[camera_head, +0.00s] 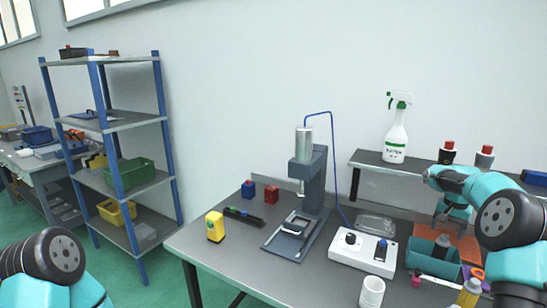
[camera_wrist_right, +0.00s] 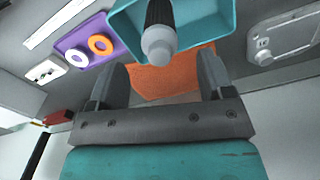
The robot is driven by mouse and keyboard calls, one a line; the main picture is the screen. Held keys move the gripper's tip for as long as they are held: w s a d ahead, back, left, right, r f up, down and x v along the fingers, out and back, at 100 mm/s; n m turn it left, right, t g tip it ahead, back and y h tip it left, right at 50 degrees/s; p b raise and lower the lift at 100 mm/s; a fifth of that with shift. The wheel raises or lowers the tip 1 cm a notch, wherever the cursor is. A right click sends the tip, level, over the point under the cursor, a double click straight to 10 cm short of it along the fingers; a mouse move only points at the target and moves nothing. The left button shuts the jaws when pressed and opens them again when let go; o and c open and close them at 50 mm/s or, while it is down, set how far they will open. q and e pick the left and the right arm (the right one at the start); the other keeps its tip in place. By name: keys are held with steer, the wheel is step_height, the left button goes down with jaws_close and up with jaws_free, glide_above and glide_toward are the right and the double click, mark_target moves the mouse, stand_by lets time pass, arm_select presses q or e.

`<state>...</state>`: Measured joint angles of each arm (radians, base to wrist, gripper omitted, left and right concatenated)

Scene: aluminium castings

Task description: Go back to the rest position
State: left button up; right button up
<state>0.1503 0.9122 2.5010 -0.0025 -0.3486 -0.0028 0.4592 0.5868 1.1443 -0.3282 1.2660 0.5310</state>
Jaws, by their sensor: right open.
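My right gripper (camera_head: 452,222) is over the right part of the workbench, fingers pointing down, above an orange mat (camera_head: 464,246) and behind a teal bin (camera_head: 424,258). In the right wrist view its two fingers (camera_wrist_right: 160,75) stand wide apart, with nothing held between them. A dark-handled tool with a grey rounded end (camera_wrist_right: 158,45) shows past the fingertips, in the teal bin (camera_wrist_right: 193,28). My left arm shows only as a joint at the lower left of the head view; its gripper is out of view.
A white control box (camera_head: 362,250), a white cup (camera_head: 372,292) and a press (camera_head: 303,190) stand left of the right gripper. A shelf (camera_head: 375,164) with a spray bottle (camera_head: 396,135) runs behind. A purple tray (camera_wrist_right: 72,54) with rings lies near the bin.

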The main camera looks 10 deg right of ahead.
step_height(320, 180, up, 2)
steer(key=shift+r, duration=0.2)
steer(key=shift+a+r, duration=0.1)
steer(key=shift+a, duration=0.05)
steer(key=shift+s+d, duration=0.2)
steer(key=shift+s, duration=0.15)
